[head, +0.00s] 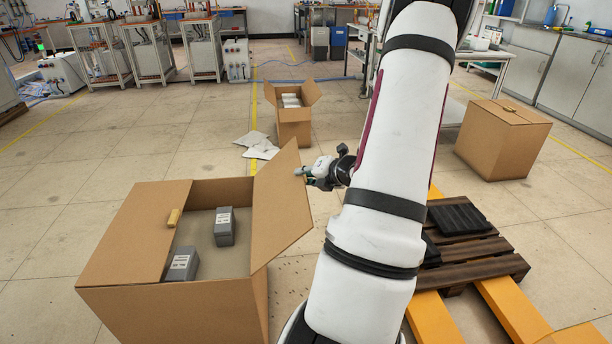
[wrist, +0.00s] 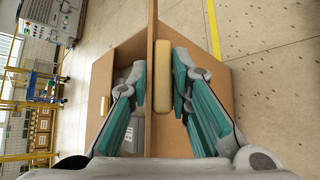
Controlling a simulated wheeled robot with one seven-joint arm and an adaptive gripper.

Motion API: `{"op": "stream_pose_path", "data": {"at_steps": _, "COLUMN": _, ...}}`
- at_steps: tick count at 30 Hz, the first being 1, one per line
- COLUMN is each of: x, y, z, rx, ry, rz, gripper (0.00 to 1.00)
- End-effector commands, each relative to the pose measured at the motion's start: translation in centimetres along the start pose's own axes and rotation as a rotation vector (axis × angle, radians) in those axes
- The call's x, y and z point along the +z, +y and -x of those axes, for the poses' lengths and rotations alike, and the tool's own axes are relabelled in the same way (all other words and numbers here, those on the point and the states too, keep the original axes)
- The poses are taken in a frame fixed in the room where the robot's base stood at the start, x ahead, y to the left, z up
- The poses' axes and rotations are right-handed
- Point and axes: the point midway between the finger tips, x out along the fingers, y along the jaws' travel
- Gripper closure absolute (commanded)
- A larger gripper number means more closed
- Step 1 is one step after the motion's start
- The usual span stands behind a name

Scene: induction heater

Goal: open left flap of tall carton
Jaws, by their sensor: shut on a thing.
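A large brown carton (head: 170,312) stands at the front left in the head view. Its left flap (head: 135,232) slopes inward over part of the opening, with a small tan tab (head: 174,217) at its edge. Its right flap (head: 281,208) stands raised and tilted outward. My gripper (head: 308,172) is at the raised flap's upper right edge. In the wrist view my gripper (wrist: 160,80) has one finger on each side of the raised flap (wrist: 153,30) and its tan tab (wrist: 180,80), shut on them. The other flap's tab (wrist: 107,105) shows to the left.
Two grey boxes (head: 224,227) (head: 182,265) are inside the carton. A smaller open carton (head: 293,132) stands behind, and a closed carton (head: 502,140) at the right. A dark wooden pallet (head: 475,262) lies right of my arm. Floor left of the carton is clear.

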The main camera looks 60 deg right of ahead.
Motion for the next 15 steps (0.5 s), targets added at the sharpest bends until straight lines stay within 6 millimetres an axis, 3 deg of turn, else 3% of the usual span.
{"op": "stream_pose_path", "data": {"at_steps": 5, "x": -0.1, "y": 0.9, "z": 0.0, "rx": -0.038, "ry": 0.003, "rz": 0.036, "gripper": 1.0}}
{"op": "stream_pose_path", "data": {"at_steps": 15, "x": -0.3, "y": 5.2, "z": -0.2, "rx": -0.096, "ry": 0.002, "rz": 0.095, "gripper": 1.0}}
